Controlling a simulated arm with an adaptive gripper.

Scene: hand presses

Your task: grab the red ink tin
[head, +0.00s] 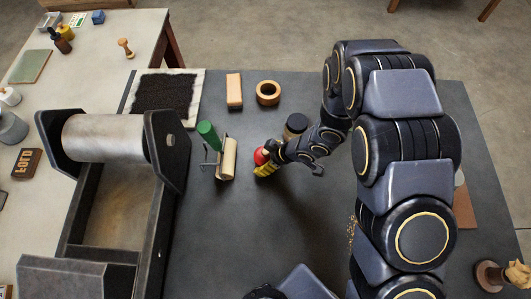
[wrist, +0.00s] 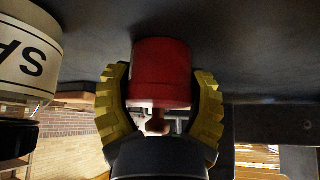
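The red ink tin (head: 260,156) is on the dark bench, right of the small roller and partly hidden by my gripper. In the wrist view the red tin (wrist: 161,72) is a plain red cylinder between my yellow ribbed fingers. My gripper (head: 266,168) reaches it from the right; in the wrist view my gripper (wrist: 161,80) has one fingertip against each side of the tin, with no clear gap. Whether the tin is lifted off the bench I cannot tell.
The big press (head: 170,150) fills the left. The bench front of the tin is clear.

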